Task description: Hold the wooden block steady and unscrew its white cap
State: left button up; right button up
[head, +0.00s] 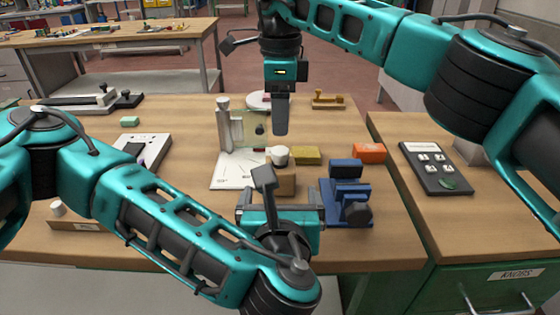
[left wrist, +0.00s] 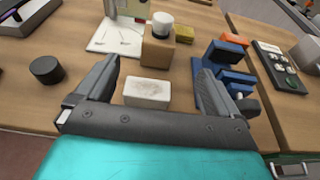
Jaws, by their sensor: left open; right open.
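The wooden block (head: 286,184) stands upright on the table with its white cap (head: 281,154) on top. In the left wrist view, the block (left wrist: 157,54) and cap (left wrist: 162,23) are just beyond my left fingertips. My left gripper (head: 281,200) is open and empty, on the near side of the block; its fingers are spread wider than the block and are not touching it. Part of the block is hidden behind this gripper in the head view. My right gripper (head: 281,128) is open and points down, behind and above the cap, apart from it.
A pale block (left wrist: 147,93) lies nearer than the wooden block. A blue fixture (head: 345,192) stands close on the right. A yellow block (head: 306,155), an orange block (head: 369,153) and a white upright device (head: 224,125) are around it. A black cylinder (left wrist: 46,69) is at left.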

aim_at(280, 168)
pick_arm(q)
jog(key=x, duration=1.2)
jog(key=shift+w+f, duration=0.1)
jog(key=shift+w, duration=0.15)
pick_arm(e)
jog(key=shift+s, duration=0.15)
pick_arm(q)
jog(key=shift+c, duration=0.4)
